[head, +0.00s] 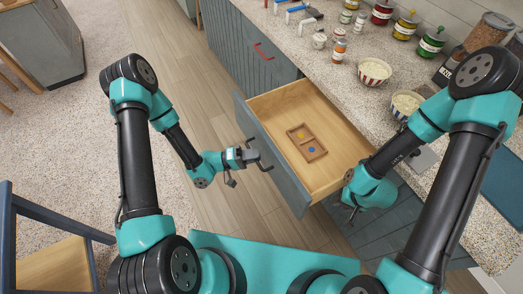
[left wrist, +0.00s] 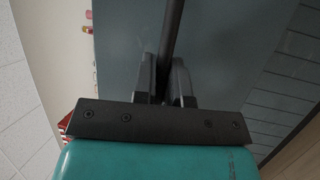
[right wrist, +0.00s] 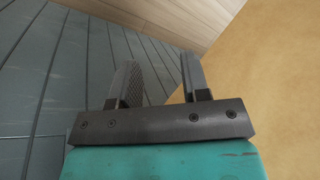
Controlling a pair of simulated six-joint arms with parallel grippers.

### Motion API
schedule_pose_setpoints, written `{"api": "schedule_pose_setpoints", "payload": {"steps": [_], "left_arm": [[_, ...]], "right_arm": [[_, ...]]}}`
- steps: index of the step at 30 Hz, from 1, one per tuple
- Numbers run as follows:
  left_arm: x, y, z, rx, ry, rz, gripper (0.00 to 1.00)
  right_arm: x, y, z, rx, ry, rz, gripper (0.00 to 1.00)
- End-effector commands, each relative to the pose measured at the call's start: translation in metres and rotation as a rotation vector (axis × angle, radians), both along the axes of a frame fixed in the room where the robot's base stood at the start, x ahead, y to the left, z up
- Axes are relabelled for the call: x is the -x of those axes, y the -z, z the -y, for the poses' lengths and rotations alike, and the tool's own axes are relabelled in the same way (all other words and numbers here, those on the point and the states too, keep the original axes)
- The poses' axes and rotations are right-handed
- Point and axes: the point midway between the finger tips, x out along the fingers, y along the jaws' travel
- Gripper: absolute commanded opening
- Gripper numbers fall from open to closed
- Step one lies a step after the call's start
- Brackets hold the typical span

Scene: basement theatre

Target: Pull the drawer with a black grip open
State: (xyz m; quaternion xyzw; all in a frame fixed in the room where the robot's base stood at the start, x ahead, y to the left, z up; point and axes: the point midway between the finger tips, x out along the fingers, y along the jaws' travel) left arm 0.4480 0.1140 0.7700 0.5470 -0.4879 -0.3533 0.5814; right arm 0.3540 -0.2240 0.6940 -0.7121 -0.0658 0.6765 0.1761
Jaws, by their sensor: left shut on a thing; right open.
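The drawer (head: 270,158) is pulled well out of the counter, with its wooden inside showing. Its grey-blue front also fills much of the left wrist view (left wrist: 225,50). My left gripper (head: 250,163) is at the outside of the drawer front, shut on the black grip (left wrist: 173,30), a dark bar that runs between its fingers in the left wrist view. My right gripper (right wrist: 158,80) is open and empty. In the head view it is low by the near right side of the drawer, partly hidden by its own arm.
A small wooden tray (head: 296,146) with a yellow and a blue round piece lies in the drawer. Another cabinet front with a red grip (head: 263,52) is farther along. Bowls (head: 374,72) and jars (head: 405,27) stand on the counter. Floor left of the drawer is clear.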

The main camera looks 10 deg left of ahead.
Motion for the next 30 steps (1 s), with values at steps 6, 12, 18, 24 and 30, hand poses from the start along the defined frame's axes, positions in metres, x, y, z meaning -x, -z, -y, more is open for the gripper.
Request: {"api": "schedule_pose_setpoints", "payload": {"steps": [6, 12, 18, 24, 30], "left_arm": [[0.0027, -0.0002, -0.0038, 0.0, 0.001, 0.0, 0.0], [0.0025, -0.0001, -0.0036, 0.0, 0.001, 0.001, 0.0], [0.0024, -0.0001, -0.0036, 0.0, 0.001, 0.001, 0.29], [0.0024, 0.0, -0.0035, 0.0, 0.0, 0.0, 0.38], [0.0025, 0.0, -0.0035, 0.0, 0.0, 0.0, 0.38]], "right_arm": [[0.0, 0.0, 0.0, 0.0, 0.0, 0.0, 0.43], [0.0, 0.0, 0.0, 0.0, 0.0, 0.0, 0.43], [0.0, 0.0, 0.0, 0.0, 0.0, 0.0, 0.43], [0.0, 0.0, 0.0, 0.0, 0.0, 0.0, 0.43], [0.0, 0.0, 0.0, 0.0, 0.0, 0.0, 0.43]]}}
